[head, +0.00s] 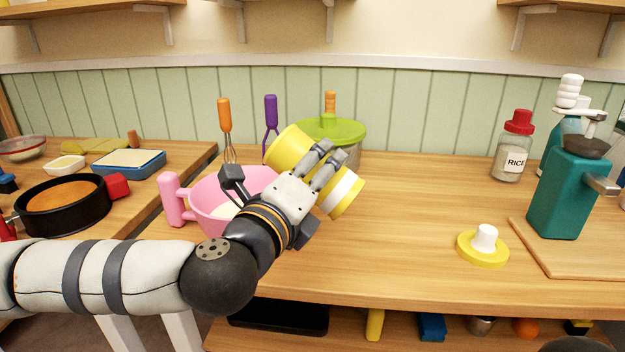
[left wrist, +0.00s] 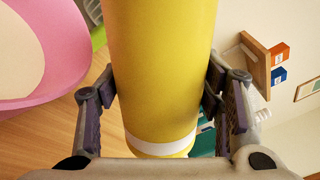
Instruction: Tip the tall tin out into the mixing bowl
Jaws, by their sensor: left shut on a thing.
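The tall tin (head: 287,147) is yellow with a white band near its lower right end. My left gripper (head: 325,168) is shut around its middle and holds it tilted above the counter. The tin's upper left end is by the far right rim of the pink mixing bowl (head: 235,182). The tin's mouth is hidden. In the left wrist view the tin (left wrist: 160,70) fills the middle between the fingers, and the bowl (left wrist: 65,40) shows at left. Something pale shows inside the bowl; my wrist partly hides it. My right gripper is out of view.
A yellow lid with a white knob (head: 482,248) lies on the counter at right. Behind the tin stand a green-lidded pot (head: 335,130) and whisks (head: 225,115). A rice jar (head: 512,148) and a teal grinder (head: 567,195) stand at right. The counter's middle is clear.

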